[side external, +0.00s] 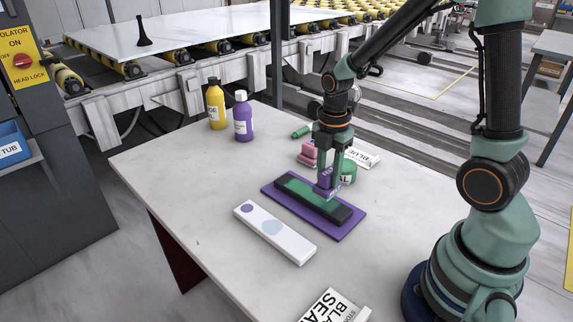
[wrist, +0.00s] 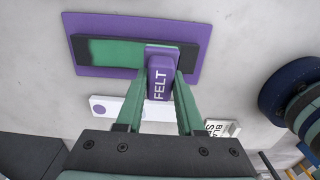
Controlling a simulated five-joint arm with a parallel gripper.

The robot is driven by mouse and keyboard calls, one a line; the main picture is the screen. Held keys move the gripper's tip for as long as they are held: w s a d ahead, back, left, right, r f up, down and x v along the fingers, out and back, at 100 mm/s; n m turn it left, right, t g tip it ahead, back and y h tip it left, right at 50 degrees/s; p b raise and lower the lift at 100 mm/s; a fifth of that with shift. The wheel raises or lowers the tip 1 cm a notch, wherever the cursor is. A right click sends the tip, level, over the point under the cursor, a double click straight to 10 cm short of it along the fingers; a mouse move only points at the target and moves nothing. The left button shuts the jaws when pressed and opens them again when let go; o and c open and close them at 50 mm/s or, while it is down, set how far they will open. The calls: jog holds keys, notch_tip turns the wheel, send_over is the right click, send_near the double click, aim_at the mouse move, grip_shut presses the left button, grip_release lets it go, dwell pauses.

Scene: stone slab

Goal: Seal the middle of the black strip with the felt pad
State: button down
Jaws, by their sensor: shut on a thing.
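The black strip (side external: 340,214) lies on a purple board (side external: 349,234); in the wrist view the strip (wrist: 202,58) has a green coat (wrist: 115,53) over much of its length, with black at both ends. My gripper (side external: 328,184) is shut on the purple felt pad (side external: 325,172), marked FELT. In the wrist view the felt pad (wrist: 161,78) sits between the fingers of my gripper (wrist: 161,80), its far end overlapping the strip right of the middle. The pad looks to be on or just over the green; contact is unclear. The pad hides the strip beneath it.
A white card (side external: 295,246) with a purple and a pale blue dot lies in front. Behind are a green jar (side external: 349,172), pink block (side external: 308,152) and white box (side external: 365,157). Yellow (side external: 216,106) and purple (side external: 243,120) bottles stand farther back. The table's left is clear.

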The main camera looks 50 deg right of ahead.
aim_at(327, 184)
notch_tip(327, 184, down, 3)
jog(key=shift+r, duration=0.1)
jog(key=shift+w+f, duration=0.2)
jog(key=shift+w, duration=0.05)
jog(key=shift+s+r, duration=0.1)
jog(key=shift+s, duration=0.1)
jog(key=shift+r, duration=3.9)
jog(key=shift+f, duration=0.1)
jog(key=shift+f, duration=3)
jog(key=shift+f, duration=0.95)
